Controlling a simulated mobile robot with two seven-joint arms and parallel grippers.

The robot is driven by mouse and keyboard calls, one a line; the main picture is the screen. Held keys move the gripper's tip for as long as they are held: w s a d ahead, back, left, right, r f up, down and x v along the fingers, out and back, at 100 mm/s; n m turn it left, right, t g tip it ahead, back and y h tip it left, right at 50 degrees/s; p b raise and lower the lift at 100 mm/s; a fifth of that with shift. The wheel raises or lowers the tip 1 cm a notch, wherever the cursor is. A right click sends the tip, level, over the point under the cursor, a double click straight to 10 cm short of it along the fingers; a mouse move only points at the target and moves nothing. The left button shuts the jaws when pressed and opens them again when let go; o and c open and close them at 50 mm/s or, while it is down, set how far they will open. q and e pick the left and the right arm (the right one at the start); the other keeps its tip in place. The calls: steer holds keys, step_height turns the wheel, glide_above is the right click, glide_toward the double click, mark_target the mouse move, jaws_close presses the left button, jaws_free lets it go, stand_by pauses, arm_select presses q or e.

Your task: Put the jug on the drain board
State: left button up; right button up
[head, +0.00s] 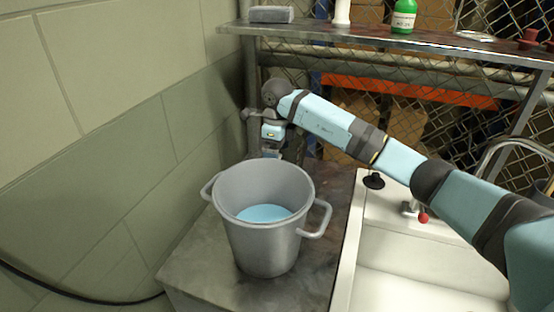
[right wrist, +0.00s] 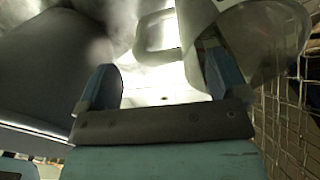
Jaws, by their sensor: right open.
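In the right wrist view, a pale grey vessel with a loop handle (right wrist: 158,50), seemingly the jug, is ahead of my right gripper (right wrist: 162,84). The handle shows at and beyond the gap between the open fingers; I cannot tell whether they touch it. In the head view my right gripper (head: 270,153) points down behind the big grey pot, whose rim is close to its tips. The jug cannot be made out there and is probably hidden behind the pot. A stained metal board (head: 205,258) beside the sink, perhaps the drain board, bears the pot. My left gripper is out of view.
The two-handled pot (head: 262,240) holds blue liquid. The white sink (head: 420,265) lies to the right, with a black stopper (head: 374,181) and a red-tipped tap (head: 422,217). A block wall borders the left. A metal shelf (head: 400,40) with a green bottle (head: 404,17) runs above.

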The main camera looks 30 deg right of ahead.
step_height(320, 180, up, 9)
steer(key=shift+f, duration=0.1)
stand_by(0.7)
